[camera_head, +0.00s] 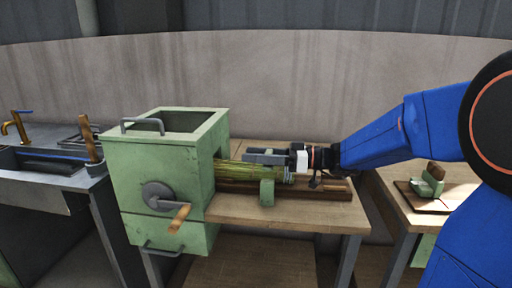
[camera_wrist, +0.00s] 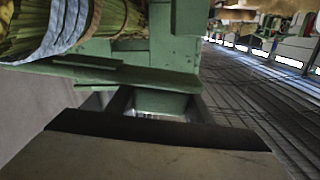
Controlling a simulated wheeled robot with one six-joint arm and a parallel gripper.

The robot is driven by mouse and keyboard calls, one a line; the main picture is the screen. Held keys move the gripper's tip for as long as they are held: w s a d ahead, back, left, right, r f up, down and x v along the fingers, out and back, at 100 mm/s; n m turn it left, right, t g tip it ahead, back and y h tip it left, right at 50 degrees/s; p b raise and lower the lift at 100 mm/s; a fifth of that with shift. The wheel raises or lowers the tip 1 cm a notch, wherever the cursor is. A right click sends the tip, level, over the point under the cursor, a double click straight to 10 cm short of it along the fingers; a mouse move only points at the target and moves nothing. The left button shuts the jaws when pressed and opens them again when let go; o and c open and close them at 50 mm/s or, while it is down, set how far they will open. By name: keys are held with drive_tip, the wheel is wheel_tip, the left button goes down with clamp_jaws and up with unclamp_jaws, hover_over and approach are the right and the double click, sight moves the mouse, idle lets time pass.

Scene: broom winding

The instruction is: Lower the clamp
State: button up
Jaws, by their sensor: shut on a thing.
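The green winding machine (camera_head: 160,190) stands at the left end of the wooden bench, with a crank on its front. A bundle of green broom straw (camera_head: 237,174) sticks out of its right side. The green clamp (camera_head: 267,192) stands beside the bundle's outer end. My gripper (camera_head: 262,157) is at the clamp's top, reaching in from the right. In the wrist view my gripper (camera_wrist: 150,103) is shut on a green part of the clamp (camera_wrist: 176,55). The straw (camera_wrist: 65,20) with a pale blue-white band shows at upper left. The exact grip contact is partly hidden.
The wooden bench top (camera_head: 290,216) is clear in front of the clamp. A dark wooden rail (camera_head: 325,190) lies behind and right of it. A sink counter (camera_head: 60,180) stands at left. A second table (camera_head: 400,205) at right bears a small green and brown item.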

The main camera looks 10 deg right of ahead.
drive_tip(key=shift+f, duration=0.35)
drive_tip(key=shift+s, duration=0.1)
drive_tip(key=o, duration=1.5)
drive_tip(key=v, duration=1.7)
drive_tip(key=shift+d, duration=0.15)
